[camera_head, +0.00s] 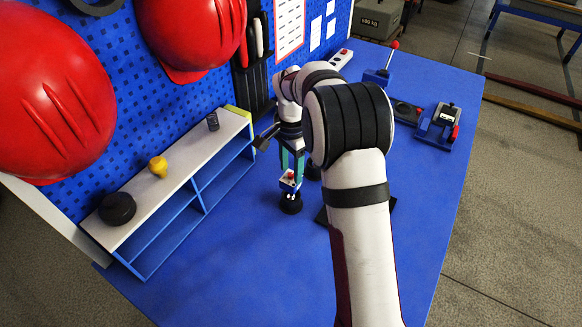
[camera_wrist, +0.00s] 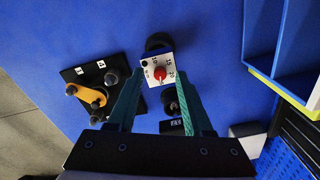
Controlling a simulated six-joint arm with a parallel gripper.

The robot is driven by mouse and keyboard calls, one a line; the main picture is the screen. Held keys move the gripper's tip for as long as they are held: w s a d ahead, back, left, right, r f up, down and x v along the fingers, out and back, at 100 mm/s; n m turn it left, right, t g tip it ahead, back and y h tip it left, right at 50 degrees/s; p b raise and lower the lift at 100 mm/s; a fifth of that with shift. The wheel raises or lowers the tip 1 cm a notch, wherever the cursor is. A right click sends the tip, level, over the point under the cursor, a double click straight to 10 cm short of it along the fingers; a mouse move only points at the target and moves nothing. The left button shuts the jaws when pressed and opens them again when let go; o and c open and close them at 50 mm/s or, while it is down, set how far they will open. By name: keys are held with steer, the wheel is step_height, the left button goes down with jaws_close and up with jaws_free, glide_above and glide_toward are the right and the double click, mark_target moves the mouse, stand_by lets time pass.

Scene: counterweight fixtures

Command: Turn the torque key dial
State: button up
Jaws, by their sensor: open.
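The torque key dial shows in the wrist view as a small white plate (camera_wrist: 151,66) with printed numbers and a red knob (camera_wrist: 160,73) on it. In the head view the same dial (camera_head: 291,182) stands above a round black base (camera_head: 291,204) on the blue table. My gripper (camera_wrist: 158,76) is open, its two teal fingers on either side of the dial plate. In the head view my gripper (camera_head: 291,163) points down over the dial. I cannot tell whether the fingers touch the plate.
A black plate with an orange lever (camera_wrist: 88,95) and dark knobs lies beside the dial; my arm mostly hides it in the head view. A white-topped blue shelf (camera_head: 180,180) stands left. Blue devices (camera_head: 437,127) stand at the back right. The front table is clear.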

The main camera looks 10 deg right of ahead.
steer(key=shift+f, duration=0.2)
jaws_close()
steer(key=shift+n, duration=0.7)
steer(key=n, duration=0.5)
steer(key=shift+n, duration=0.3)
steer(key=n, duration=0.5)
steer(key=shift+n, duration=0.7)
jaws_free()
